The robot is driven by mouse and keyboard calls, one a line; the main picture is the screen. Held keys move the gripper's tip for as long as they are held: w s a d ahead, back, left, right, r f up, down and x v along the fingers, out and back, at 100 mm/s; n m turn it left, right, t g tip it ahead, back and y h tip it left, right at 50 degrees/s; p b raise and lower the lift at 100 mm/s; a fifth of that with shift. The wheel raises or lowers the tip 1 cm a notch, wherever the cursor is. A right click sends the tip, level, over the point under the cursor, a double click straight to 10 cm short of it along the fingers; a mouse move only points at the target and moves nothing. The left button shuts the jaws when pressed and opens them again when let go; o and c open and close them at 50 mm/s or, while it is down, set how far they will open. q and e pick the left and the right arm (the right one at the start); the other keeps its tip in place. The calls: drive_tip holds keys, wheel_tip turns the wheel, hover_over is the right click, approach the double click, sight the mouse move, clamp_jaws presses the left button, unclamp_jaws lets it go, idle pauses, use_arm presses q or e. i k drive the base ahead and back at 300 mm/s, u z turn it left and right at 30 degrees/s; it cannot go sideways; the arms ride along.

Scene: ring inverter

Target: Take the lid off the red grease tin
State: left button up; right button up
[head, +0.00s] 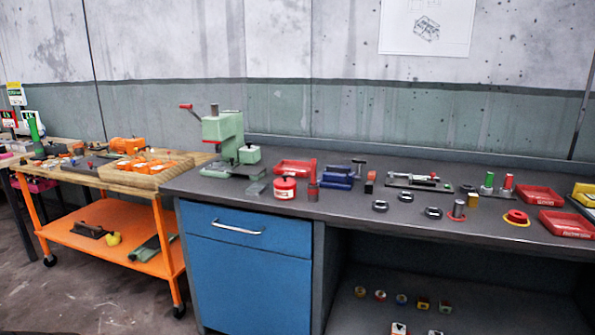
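The red grease tin (285,188) stands upright on the dark grey bench top, near the front edge and left of the middle. It is a short red cylinder with a pale label on its side. Its red lid (285,177) sits on top, with a small raised part in the middle. Neither of my grippers shows in the head view.
A green press (222,135) stands behind and left of the tin. A red tray (294,167) lies behind it, and a blue vise (338,178) is to its right. Several metal nuts (380,206) lie further right. An orange cart (120,228) stands left of the bench.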

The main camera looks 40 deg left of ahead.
sight(284, 181)
drive_tip(key=u, duration=1.15)
drive_tip(key=i, duration=1.5)
drive_tip(key=u, duration=1.25)
